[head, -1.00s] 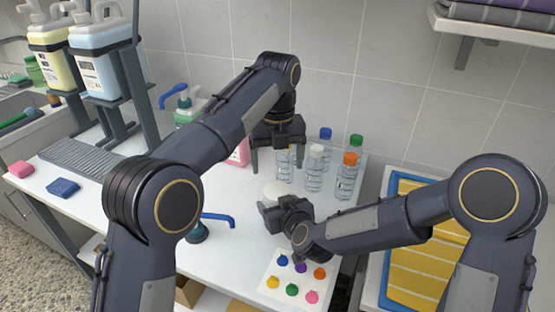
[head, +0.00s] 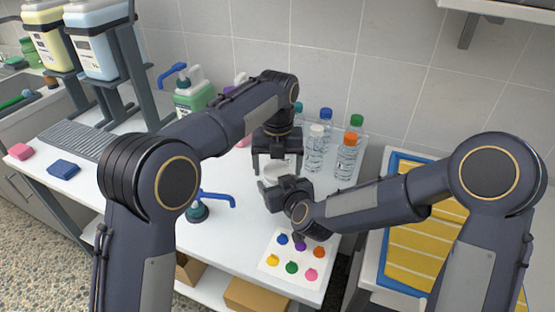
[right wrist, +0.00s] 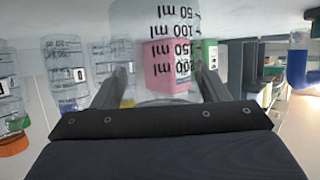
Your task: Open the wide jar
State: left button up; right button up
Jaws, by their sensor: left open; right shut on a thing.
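The wide jar is clear with printed ml marks and shows in the right wrist view (right wrist: 168,50), where the picture is upside down. In the head view its pale round lid (head: 279,172) shows between the two grippers; the body is mostly hidden. My right gripper (head: 268,188) is shut on the jar from the front; its two fingers lie on either side of it in the right wrist view (right wrist: 158,75). My left gripper (head: 277,168) points down from above, open, with its fingers apart around the lid area. I cannot tell whether they touch it.
Clear bottles with coloured caps (head: 346,158) stand just right of the jar. A blue-handled tool (head: 198,212) stands to the left. A white card with coloured knobs (head: 270,263) lies at the front right. A blue tray with yellow towels (head: 412,255) is further right.

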pick_arm(q)
jog(key=c, duration=1)
jog(key=n, duration=0.6)
jog(key=shift+n, duration=0.3)
jog(key=n, duration=0.7)
jog(key=o, duration=1.1)
jog(key=shift+r, duration=0.1)
